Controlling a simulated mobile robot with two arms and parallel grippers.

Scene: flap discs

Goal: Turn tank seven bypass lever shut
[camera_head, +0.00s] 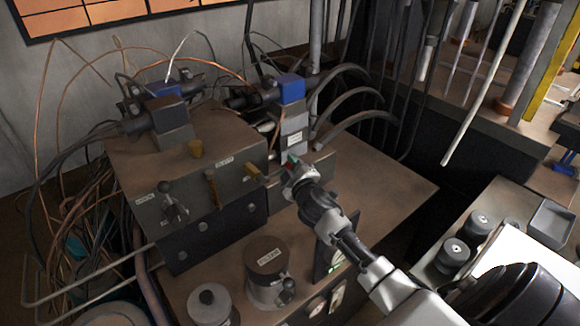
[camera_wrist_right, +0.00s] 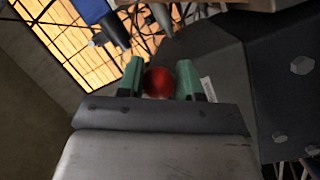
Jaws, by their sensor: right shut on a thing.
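In the wrist view, the green fingertips of my right gripper (camera_wrist_right: 160,82) stand on either side of a glossy red ball knob (camera_wrist_right: 159,83), and the gripper is shut on it. In the head view, my right gripper (camera_head: 291,161) reaches from the lower right to the right side of a dark valve block (camera_head: 222,163). The arm and fingers hide most of what it holds there, so the lever's stem and angle cannot be told. The label writing is too small to read surely. My left gripper is in neither view.
A black-knobbed lever (camera_head: 168,190), a brown handle (camera_head: 211,187) and a brass handle (camera_head: 253,172) are on the block's front. A labelled cylindrical canister (camera_head: 267,275) stands below. Hoses and blue-topped valves (camera_head: 290,88) crowd behind. The brown top (camera_head: 385,185) right of the arm is clear.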

